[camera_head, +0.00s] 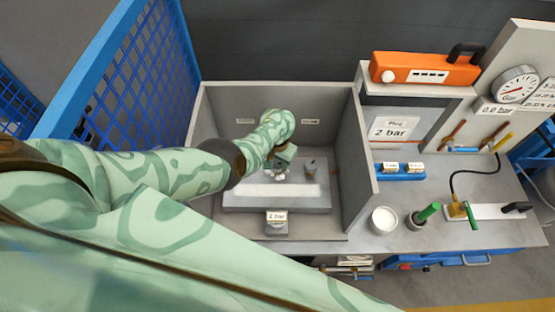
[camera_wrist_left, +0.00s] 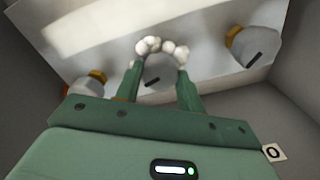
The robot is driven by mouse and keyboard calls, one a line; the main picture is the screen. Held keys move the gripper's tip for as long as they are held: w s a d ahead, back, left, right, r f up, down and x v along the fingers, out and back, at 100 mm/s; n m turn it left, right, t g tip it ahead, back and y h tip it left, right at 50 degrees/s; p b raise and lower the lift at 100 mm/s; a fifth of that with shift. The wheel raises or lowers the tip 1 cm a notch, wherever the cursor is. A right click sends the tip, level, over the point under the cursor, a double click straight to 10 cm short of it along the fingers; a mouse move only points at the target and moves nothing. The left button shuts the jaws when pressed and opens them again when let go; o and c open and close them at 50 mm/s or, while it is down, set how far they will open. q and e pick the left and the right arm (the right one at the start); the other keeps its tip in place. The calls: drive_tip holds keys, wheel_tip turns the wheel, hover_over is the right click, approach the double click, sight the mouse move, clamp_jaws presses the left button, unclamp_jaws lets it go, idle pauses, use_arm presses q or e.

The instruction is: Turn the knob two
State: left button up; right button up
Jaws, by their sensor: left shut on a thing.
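My left gripper (camera_head: 281,174) reaches down into the grey open-topped box, onto the pale panel (camera_head: 243,197). In the left wrist view its fingers with white bead-like tips (camera_wrist_left: 163,50) are shut on the middle knob (camera_wrist_left: 158,70), a grey round knob with a dark slanted mark. Another grey knob (camera_wrist_left: 252,47) with a dark mark and a yellow part is to the right. A third knob (camera_wrist_left: 88,86) is to the left, partly hidden by the gripper. One free knob (camera_head: 310,168) shows right of the gripper in the head view. My right gripper is not in view.
Grey box walls (camera_head: 357,165) enclose the panel. A small block labelled 2 bar (camera_head: 277,226) stands at the box's front. Right of the box are a white cup (camera_head: 383,220), a green-handled tool (camera_head: 428,213), an orange case (camera_head: 425,70) and a gauge (camera_head: 515,84). A blue mesh fence (camera_head: 140,60) is left.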

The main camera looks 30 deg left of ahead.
use_arm(q)
drive_tip(key=shift+m, duration=1.3)
drive_tip(key=o, duration=1)
drive_tip(key=shift+c, duration=0.2)
wheel_tip(320, 180, up, 12)
drive_tip(key=p, duration=0.9)
wheel_tip(320, 180, up, 4)
hover_over(278, 164)
drive_tip(key=shift+a+r, duration=0.1)
